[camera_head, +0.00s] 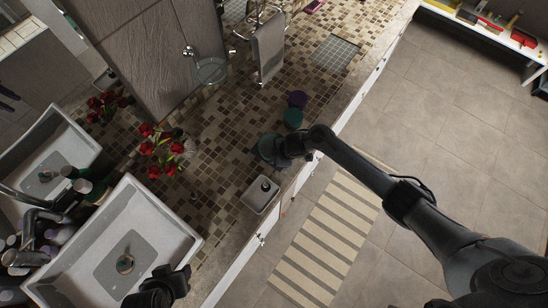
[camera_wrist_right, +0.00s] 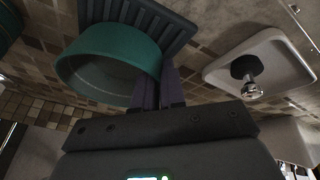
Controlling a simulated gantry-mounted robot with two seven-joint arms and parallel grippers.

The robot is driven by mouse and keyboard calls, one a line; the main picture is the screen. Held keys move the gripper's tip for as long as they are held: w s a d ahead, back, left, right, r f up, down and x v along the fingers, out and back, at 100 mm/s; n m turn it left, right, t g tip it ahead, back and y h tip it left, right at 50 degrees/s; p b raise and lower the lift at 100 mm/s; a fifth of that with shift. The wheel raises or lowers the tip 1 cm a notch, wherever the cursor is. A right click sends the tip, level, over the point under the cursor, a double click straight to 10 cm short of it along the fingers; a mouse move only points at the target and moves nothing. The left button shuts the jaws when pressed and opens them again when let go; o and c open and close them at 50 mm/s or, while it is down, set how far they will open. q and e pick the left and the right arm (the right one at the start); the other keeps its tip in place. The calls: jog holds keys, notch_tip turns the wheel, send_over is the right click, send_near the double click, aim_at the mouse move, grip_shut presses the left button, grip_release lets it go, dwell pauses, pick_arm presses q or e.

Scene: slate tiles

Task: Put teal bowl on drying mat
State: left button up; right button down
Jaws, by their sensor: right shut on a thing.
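The teal bowl (camera_head: 268,147) is at the countertop's front part in the head view, partly hidden by my right gripper (camera_head: 287,148). In the right wrist view the bowl (camera_wrist_right: 105,70) is large, and my right gripper's fingers (camera_wrist_right: 168,88) are shut on its rim. A dark ridged mat (camera_wrist_right: 178,25), which looks like the drying mat, shows just behind the bowl's wall. I cannot tell whether the bowl touches it.
A pale soap tray (camera_head: 260,200) with a dark pump stands close to the bowl and shows in the right wrist view (camera_wrist_right: 290,75). A teal item (camera_head: 292,118) and a purple item (camera_head: 297,99) stand beyond. Red flowers (camera_head: 160,150) and the sink (camera_head: 90,265) are left.

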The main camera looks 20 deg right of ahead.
jog(key=c, duration=1.2)
grip_release()
jog(key=shift+f, duration=0.1)
jog(key=shift+r, duration=0.2)
jog(key=p+v, duration=0.2)
jog(key=v, duration=1)
jog(key=s+a+r+m+t, duration=0.2)
jog(key=s+a+m, duration=0.1)
jog(key=s+a, duration=0.25)
jog(key=s+d+r+m+h, duration=0.1)
jog(key=s+d+r+m, duration=0.1)
jog(key=s, duration=0.3)
jog(key=s+d+r+m+g+h, duration=0.1)
jog(key=s+d+r+m, duration=0.1)
jog(key=s, duration=0.4)
jog(key=s+d+r+m+g+h, duration=0.1)
jog(key=s+d+m, duration=0.1)
jog(key=s+m, duration=0.2)
jog(key=shift+s+d+r+m, duration=0.3)
jog(key=shift+s+r, duration=0.1)
jog(key=shift+s, duration=0.35)
